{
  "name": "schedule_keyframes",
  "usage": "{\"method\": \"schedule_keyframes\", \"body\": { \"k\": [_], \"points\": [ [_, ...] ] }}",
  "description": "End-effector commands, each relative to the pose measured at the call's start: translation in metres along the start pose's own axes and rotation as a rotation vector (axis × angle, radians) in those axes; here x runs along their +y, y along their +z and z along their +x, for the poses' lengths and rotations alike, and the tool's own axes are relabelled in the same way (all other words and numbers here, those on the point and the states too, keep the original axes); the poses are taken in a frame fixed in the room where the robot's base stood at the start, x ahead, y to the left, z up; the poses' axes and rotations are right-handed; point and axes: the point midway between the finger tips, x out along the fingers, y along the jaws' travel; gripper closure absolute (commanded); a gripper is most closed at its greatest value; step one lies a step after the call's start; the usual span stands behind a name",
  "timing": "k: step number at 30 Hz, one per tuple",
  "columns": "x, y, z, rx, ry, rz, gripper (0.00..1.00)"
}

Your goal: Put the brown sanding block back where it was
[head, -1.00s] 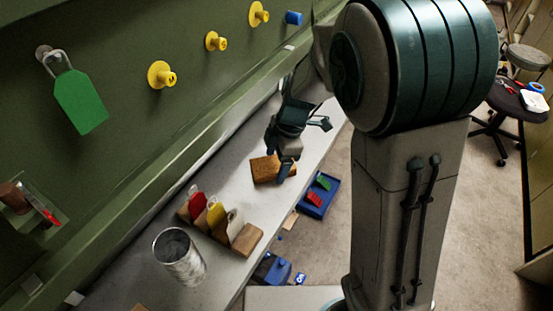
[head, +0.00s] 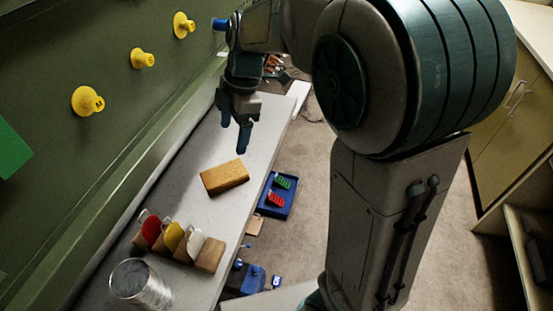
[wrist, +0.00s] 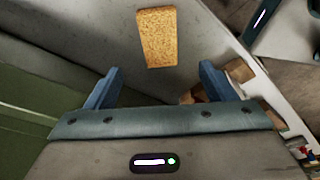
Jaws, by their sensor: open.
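The brown sanding block (head: 224,177) lies flat on the pale bench ledge (head: 185,220), beyond the wooden tag rack. It also shows in the wrist view (wrist: 158,37), lying ahead of and between the fingertips. My gripper (head: 233,136) is above the ledge, past the far end of the block and apart from it. Its blue fingers are spread wide with nothing between them, as the wrist view (wrist: 161,85) also shows.
A wooden rack (head: 208,255) holds red, yellow and white tags on the ledge. A metal can (head: 140,285) stands nearer. A blue tray (head: 276,196) with green and red pieces is right of the ledge. Yellow knobs (head: 88,101) stick out of the green wall.

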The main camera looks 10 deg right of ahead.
Motion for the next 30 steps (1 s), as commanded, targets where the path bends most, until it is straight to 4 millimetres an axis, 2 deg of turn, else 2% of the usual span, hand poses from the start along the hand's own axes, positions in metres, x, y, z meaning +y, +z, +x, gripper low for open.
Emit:
{"method": "schedule_keyframes", "body": {
  "k": [5, 12, 21, 25, 30],
  "points": [
    [-0.025, 0.014, -0.009, -0.016, 0.043, 0.228, 0.23],
    [-0.083, 0.041, -0.018, -0.044, 0.159, 0.770, 0.23],
    [-0.150, 0.068, -0.011, -0.031, 0.351, 1.415, 0.23],
    [-0.169, 0.075, -0.006, -0.012, 0.419, 1.604, 0.23],
    [-0.180, 0.079, -0.002, 0.004, 0.463, 1.722, 0.23]
  ]
}}
